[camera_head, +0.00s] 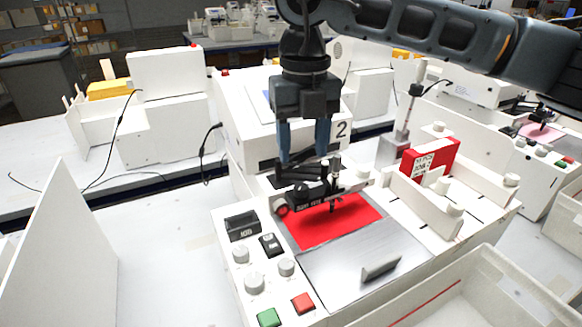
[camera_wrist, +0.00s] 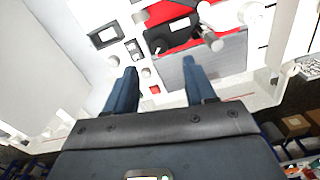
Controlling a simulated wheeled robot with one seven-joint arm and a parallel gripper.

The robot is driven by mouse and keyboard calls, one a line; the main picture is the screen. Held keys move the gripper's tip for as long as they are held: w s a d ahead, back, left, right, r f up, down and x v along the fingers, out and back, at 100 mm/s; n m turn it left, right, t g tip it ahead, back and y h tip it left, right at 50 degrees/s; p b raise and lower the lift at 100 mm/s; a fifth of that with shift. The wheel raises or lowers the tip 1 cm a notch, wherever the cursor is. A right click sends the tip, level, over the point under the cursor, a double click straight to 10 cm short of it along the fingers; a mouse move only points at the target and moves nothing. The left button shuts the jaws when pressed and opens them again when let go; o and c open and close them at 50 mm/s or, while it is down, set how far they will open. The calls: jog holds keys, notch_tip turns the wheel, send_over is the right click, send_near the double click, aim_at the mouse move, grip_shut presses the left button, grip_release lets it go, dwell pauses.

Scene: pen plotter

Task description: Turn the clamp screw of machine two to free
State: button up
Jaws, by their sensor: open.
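Machine two (camera_head: 230,105) is the white plotter marked 2. Its black pen carriage (camera_head: 308,197) sits over a red sheet (camera_head: 335,222), and shows in the wrist view too (camera_wrist: 172,38). A small metal post with a grey knob (camera_wrist: 211,40) stands at the carriage's right end in the wrist view; it looks like the clamp screw, but its turn position cannot be read. My gripper (camera_head: 303,150) is open and empty, fingers pointing down above the carriage. In the wrist view its fingers (camera_wrist: 159,68) are apart, with nothing between them.
The control panel left of the bed has white knobs (camera_head: 254,283), a green button (camera_head: 269,317) and a red button (camera_head: 303,303). A red box (camera_head: 430,157) stands on the right side. A white bin (camera_head: 480,285) is at front right. Other white machines stand behind.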

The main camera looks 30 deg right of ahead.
aim_at(301, 186)
jog(key=shift+w+f, duration=0.15)
jog(key=shift+f, duration=0.1)
jog(key=shift+f+p, duration=0.9)
jog(key=shift+f, duration=2.7)
jog(key=shift+c, duration=0.5)
grip_shut()
